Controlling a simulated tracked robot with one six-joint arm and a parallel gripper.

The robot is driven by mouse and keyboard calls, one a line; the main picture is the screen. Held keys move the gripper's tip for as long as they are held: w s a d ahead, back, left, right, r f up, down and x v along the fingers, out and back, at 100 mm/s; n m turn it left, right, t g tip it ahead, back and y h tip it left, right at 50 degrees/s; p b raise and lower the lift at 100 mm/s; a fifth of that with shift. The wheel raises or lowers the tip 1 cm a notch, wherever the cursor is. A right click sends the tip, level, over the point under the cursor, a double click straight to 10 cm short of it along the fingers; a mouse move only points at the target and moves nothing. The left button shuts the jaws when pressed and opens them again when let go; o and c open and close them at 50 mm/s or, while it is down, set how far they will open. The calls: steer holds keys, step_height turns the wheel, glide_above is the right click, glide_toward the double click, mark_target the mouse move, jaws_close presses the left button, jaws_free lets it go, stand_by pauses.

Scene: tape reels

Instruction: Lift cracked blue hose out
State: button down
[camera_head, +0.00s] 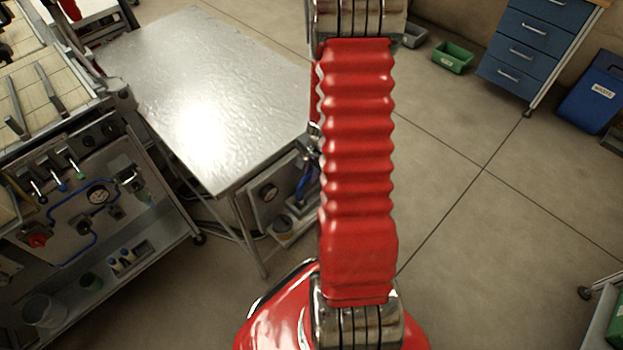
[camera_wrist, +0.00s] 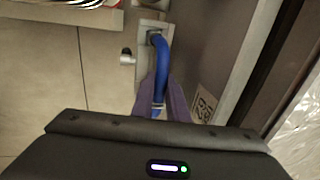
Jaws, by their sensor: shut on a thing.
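In the wrist view a short blue hose (camera_wrist: 161,55) bends down from a grey fitting (camera_wrist: 153,29) at the top centre. My gripper (camera_wrist: 160,98) has its purple fingers shut around the hose's lower part. The hose's upper end still meets the fitting. I cannot make out a crack in it. In the head view a small dark-blue shape (camera_head: 304,186) shows beside a grey panel (camera_head: 266,194) under the metal table, partly behind my red arm; I cannot tell hose from finger there.
A metal table (camera_head: 215,100) stands above the panel, its edge close to my arm. A cart panel (camera_head: 95,215) with blue tubing and a gauge is at left. A wall runs close along the fitting's right in the wrist view.

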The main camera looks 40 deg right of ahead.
step_height(320, 180, up, 18)
stand_by(0.7)
stand_by(0.5)
step_height(320, 180, up, 6)
stand_by(1.0)
